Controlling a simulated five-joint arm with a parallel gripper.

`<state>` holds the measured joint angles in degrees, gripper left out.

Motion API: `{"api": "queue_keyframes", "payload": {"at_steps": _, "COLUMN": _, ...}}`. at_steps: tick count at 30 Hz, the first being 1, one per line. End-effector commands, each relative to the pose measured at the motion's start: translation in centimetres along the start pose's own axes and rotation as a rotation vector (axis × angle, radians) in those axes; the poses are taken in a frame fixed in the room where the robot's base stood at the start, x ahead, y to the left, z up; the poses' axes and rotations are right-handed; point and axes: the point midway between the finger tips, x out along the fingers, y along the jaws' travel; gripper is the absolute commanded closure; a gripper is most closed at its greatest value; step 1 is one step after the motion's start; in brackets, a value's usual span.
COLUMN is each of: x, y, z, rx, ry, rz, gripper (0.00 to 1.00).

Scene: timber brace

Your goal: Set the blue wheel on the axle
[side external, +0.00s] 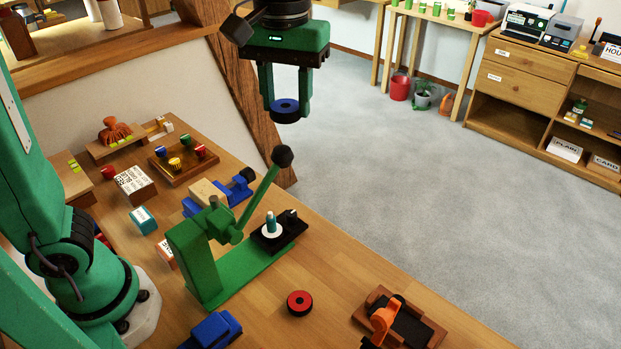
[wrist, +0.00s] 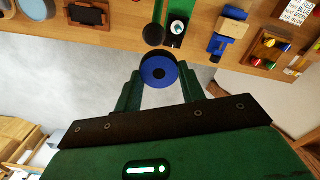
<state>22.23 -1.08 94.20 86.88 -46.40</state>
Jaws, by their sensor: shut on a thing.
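My gripper (side external: 286,108) is shut on the blue wheel (side external: 285,103) and holds it high above the bench. In the wrist view the blue wheel (wrist: 147,72) sits between my fingertips, its dark centre hole showing. A short teal axle (side external: 270,220) stands upright on a white disc on a black block, at the right end of a green lever press (side external: 222,264). The axle also shows in the wrist view (wrist: 177,28). The wheel is above and apart from the axle, clear of the press.
The press lever's black knob (side external: 283,156) rises between wheel and axle height. A red wheel (side external: 299,303) lies on the bench front. A blue clamp (side external: 240,186) with a wooden block is behind the press. An orange-handled tool (side external: 384,320) lies at right.

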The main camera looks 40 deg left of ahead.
Motion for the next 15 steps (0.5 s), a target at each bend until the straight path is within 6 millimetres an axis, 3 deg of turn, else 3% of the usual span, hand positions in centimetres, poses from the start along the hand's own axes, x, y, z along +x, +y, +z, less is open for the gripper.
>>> {"api": "queue_keyframes", "payload": {"at_steps": 3, "x": 0.0, "y": -2.2, "z": -1.0, "rx": 0.006, "ry": 0.001, "rz": 0.001, "gripper": 0.82}}
{"api": "queue_keyframes", "payload": {"at_steps": 11, "x": 0.1, "y": -5.8, "z": -2.2, "rx": 0.026, "ry": 0.001, "rz": 0.001, "gripper": 0.82}}
{"api": "queue_keyframes", "payload": {"at_steps": 15, "x": 2.5, "y": -5.6, "z": -2.1, "rx": 0.031, "ry": -0.003, "rz": -0.002, "gripper": 0.82}}
